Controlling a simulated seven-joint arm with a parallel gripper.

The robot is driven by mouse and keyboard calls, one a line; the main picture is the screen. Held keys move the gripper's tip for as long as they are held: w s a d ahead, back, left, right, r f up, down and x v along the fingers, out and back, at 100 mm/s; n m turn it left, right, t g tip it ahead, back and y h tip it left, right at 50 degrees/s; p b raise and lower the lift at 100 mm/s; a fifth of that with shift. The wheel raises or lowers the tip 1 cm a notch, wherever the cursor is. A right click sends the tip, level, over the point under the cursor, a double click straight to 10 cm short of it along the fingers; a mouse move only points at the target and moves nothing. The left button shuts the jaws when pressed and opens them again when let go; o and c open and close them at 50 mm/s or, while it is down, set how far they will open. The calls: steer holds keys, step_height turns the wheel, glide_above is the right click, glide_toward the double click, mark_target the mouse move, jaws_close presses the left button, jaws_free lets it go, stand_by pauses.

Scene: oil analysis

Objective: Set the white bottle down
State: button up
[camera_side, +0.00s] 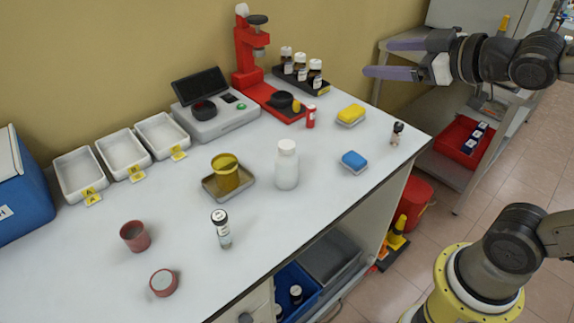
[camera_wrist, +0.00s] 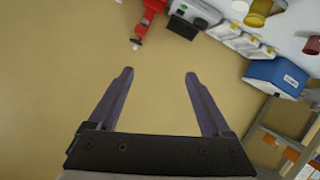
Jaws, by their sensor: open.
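The white bottle (camera_side: 287,168) stands upright on the white bench top (camera_side: 330,190), just right of a small tray with a yellow cup. My gripper (camera_side: 385,59) is raised at the upper right, well away from the bottle and beyond the bench's right end. Its two purple-grey fingers are apart with nothing between them. In the wrist view my gripper (camera_wrist: 158,75) is also open and empty, facing the beige wall. I cannot make out the white bottle in the wrist view.
A red press (camera_side: 249,50) and a rack of brown bottles (camera_side: 301,72) stand at the back. Yellow (camera_side: 351,114) and blue (camera_side: 354,161) sponges, a small vial (camera_side: 221,230) and red cup (camera_side: 135,237) occupy the bench. White trays (camera_side: 122,153) line the left.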

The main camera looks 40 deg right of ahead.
mark_target(279, 146)
steer(key=w+a+f+n+y, duration=0.5)
steer(key=w+a+n+y, duration=0.2)
steer(key=w+n+y, duration=0.25)
steer(key=s+d+f+m+g+y, duration=0.1)
steer(key=d+f+m+y, duration=0.1)
steer(key=f, duration=0.6)
steer(key=s+d+f+m+y, duration=0.2)
steer(key=f, duration=0.7)
steer(key=x, duration=0.9)
steer(key=shift+r, duration=0.1)
steer(key=shift+s+a+x, duration=0.15)
steer(key=shift+x, duration=1.15)
steer(key=shift+s+a+x, duration=0.15)
steer(key=shift+x, duration=1.15)
jaws_close()
